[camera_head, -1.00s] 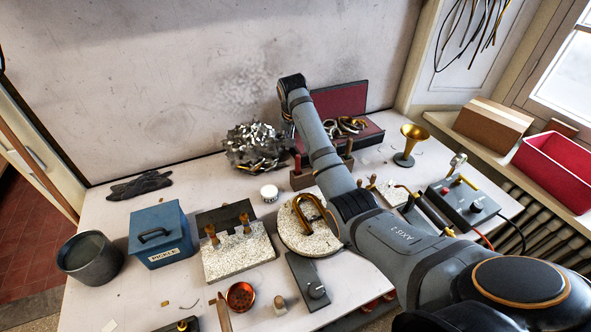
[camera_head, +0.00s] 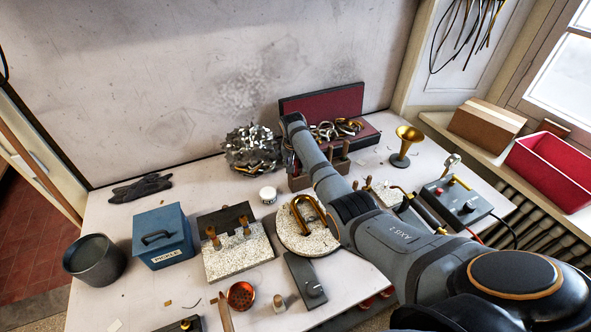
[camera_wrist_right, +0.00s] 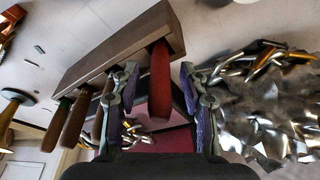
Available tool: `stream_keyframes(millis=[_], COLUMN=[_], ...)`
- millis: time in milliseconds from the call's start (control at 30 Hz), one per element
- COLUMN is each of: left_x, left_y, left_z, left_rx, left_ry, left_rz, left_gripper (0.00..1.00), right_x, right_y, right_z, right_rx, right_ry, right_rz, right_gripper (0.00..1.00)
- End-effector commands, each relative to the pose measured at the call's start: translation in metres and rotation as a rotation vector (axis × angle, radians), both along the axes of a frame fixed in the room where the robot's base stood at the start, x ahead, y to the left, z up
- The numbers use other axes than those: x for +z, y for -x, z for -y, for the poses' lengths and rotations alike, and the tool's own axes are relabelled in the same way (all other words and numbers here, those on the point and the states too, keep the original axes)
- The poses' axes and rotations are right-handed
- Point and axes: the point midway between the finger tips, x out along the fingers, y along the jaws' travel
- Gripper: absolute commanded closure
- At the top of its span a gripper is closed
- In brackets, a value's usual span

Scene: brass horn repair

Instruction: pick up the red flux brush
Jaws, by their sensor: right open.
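The red flux brush (camera_wrist_right: 160,85) shows in the right wrist view as a red handle set in a wooden rack (camera_wrist_right: 118,45). My right gripper (camera_wrist_right: 159,72) is open, with one finger on each side of the red handle. The handle lies between the fingers, with a visible gap on at least the right side. The brush's far end is hidden by the rack. In the head view the rack (camera_head: 299,183) stands at the back of the bench, and my right forearm hides most of the gripper. My left gripper is not in view.
Several brown handles (camera_wrist_right: 75,122) stand in the same rack beside the red one. A shiny metal scrap heap (camera_head: 250,150) lies close to the left. An open dark red case (camera_head: 325,105) is behind. A brass horn bell (camera_head: 407,140) stands to the right.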

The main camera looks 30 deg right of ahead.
Motion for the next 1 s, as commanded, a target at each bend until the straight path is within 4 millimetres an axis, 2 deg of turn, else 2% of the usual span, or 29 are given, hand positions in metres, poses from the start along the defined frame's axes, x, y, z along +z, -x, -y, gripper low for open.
stream_keyframes(millis=[67,300,400,633,733,1000], left_x=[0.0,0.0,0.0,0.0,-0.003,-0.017], left_y=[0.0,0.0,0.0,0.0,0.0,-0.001], left_z=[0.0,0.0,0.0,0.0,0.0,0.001], left_rx=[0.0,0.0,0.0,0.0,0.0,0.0], left_ry=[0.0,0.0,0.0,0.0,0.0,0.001], left_rz=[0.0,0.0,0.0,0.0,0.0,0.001], left_gripper=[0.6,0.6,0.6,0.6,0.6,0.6], right_x=[0.0,0.0,0.0,0.001,0.009,0.068], right_y=[0.0,0.0,0.0,0.0,-0.001,-0.002], right_z=[0.0,0.0,0.0,0.0,0.0,0.001], right_rx=[0.0,0.0,0.0,0.0,-0.001,-0.001], right_ry=[0.0,0.0,0.0,0.001,0.001,0.001], right_rz=[0.0,0.0,0.0,0.001,0.003,0.005], right_gripper=[0.57,0.9,1.0,1.0,1.0,1.0])
